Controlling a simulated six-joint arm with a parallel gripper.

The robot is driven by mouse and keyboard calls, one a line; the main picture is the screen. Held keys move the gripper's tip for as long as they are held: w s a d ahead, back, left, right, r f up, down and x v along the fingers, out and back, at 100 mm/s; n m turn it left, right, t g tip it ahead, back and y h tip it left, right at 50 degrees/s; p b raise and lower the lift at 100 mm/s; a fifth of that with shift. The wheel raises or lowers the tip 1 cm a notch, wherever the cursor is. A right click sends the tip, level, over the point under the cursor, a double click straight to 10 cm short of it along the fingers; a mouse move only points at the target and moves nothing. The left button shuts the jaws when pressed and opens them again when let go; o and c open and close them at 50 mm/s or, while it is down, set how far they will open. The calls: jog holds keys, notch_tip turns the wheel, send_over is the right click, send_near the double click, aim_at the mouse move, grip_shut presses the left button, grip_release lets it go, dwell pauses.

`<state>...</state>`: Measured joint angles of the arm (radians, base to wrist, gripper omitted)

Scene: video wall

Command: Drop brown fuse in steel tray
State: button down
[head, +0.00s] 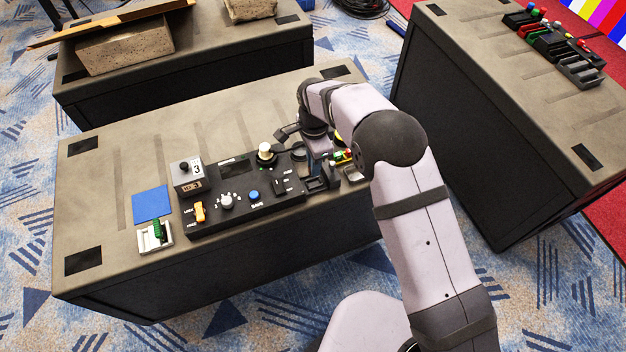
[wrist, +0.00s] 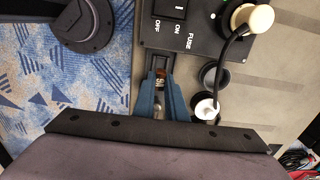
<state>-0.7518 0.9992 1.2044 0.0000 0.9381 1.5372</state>
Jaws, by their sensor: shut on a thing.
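The brown fuse (wrist: 161,74) shows in the wrist view between the tips of my gripper's blue fingers (wrist: 160,82). My gripper is shut on it, just at a dark slotted holder (wrist: 159,61) beside the black panel's FUSE label. I cannot tell whether the fuse is still seated in the holder. In the head view my gripper (head: 317,165) points down at the panel's right end, and the fuse is hidden there. A small grey metal tray (head: 353,174), likely the steel tray, lies right of the gripper, partly hidden by my arm.
The black control panel (head: 240,212) has knobs, an orange switch (head: 200,211) and a cable plug (head: 265,151). A blue square (head: 151,204) and a white tray with a green part (head: 155,236) lie left. Small colored parts (head: 342,156) sit near the arm.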

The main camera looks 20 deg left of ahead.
jog(key=shift+s+d+b, duration=0.2)
jog(key=shift+d+b, duration=0.2)
jog(key=shift+d, duration=0.15)
jog(key=w+d+r+n, duration=0.2)
jog(key=d, duration=0.9)
jog(key=w+d+r+n, duration=0.1)
jog(key=d+r+n, duration=0.15)
jog(key=d, duration=0.85)
jog(key=s+d+r+n, duration=0.1)
jog(key=s+d+n, duration=0.15)
jog(key=d, duration=0.45)
jog(key=s+d+r+n, duration=0.1)
jog(key=s+d+n, duration=0.15)
jog(key=d, duration=0.45)
jog(key=w+a+f+m, duration=0.1)
jog(key=w+a+m, duration=0.2)
jog(key=a, duration=0.5)
jog(key=w+a+f+m+p, duration=0.1)
jog(key=w+a+f+m, duration=0.1)
jog(key=a, duration=0.7)
jog(key=w+a+f+m, duration=0.1)
jog(key=w+a+m, duration=0.3)
jog(key=a, duration=0.5)
jog(key=w, duration=0.2)
jog(key=shift+w+f, duration=0.3)
jog(key=shift+w, duration=0.05)
jog(key=shift+d+f+m, duration=0.1)
jog(key=shift+f+m, duration=0.1)
jog(key=shift+m, duration=0.05)
